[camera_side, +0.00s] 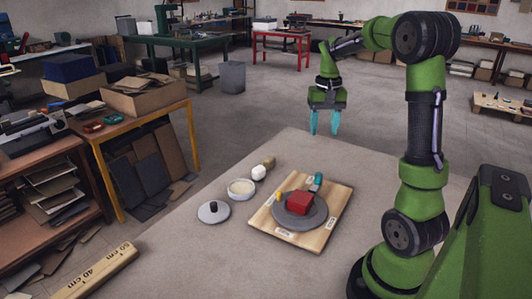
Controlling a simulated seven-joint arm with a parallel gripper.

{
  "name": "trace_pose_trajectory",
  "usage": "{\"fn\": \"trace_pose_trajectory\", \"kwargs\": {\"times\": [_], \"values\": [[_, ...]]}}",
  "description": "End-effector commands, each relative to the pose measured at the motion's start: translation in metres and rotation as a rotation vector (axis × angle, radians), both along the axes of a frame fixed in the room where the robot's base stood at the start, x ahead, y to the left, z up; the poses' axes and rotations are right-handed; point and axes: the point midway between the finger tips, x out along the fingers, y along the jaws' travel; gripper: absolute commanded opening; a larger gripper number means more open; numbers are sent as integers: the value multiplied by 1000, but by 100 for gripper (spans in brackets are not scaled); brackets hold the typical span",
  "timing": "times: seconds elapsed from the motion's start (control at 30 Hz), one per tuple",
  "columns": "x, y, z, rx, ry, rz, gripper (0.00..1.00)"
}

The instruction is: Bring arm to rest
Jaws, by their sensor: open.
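My gripper (324,122) hangs above the far part of the grey table (200,255), its two teal fingers pointing down and apart with nothing between them. It is well clear of the objects below. A wooden board (322,236) lies on the table with a dark grey round plate (314,219) on it. A red block (299,202) sits on the plate. A small yellow piece (279,196) and a teal piece (318,178) are beside the block.
Left of the board are a grey disc with a black knob (213,208), a round cream-filled dish (241,187), a white ball-like item (259,172) and a small tan item (269,162). The table's far part is bare. Workshop benches stand around the room.

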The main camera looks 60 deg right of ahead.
Motion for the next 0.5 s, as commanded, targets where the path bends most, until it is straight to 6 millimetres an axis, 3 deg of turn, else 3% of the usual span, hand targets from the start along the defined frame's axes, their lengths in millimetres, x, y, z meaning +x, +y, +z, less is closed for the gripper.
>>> {"fn": "trace_pose_trajectory", "kwargs": {"times": [0.4,0.5], "values": [[2,-2,2,-11,-8,-7,51],[1,7,-8,-8,-31,-13,51]]}}
